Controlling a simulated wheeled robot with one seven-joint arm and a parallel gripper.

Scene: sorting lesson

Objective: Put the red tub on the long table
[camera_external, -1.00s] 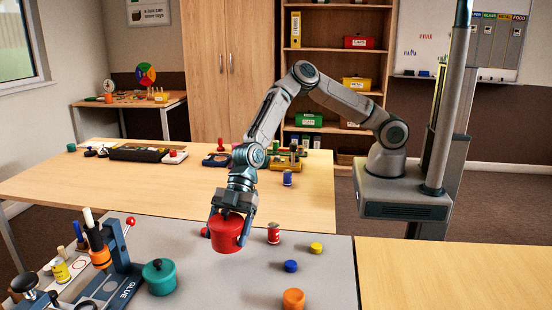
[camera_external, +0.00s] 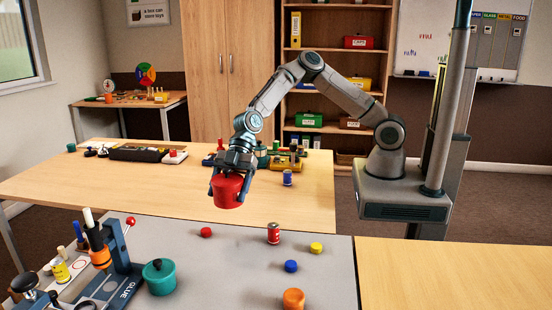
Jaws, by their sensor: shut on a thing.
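The red tub (camera_external: 227,193) hangs in my gripper (camera_external: 233,172), which is shut on it. The tub is slightly tilted and held in the air. How far the tub is above or in front of that table top I cannot tell exactly. The gripper fingers lie on both sides of the tub, and its upper part is partly hidden by them.
The grey table (camera_external: 210,275) in front holds a teal tub (camera_external: 159,277), a glue stand (camera_external: 110,260), a red can (camera_external: 273,233) and small coloured lids. A blue can (camera_external: 287,178) and a black tray (camera_external: 148,153) stand on the wooden table. Its left middle is clear.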

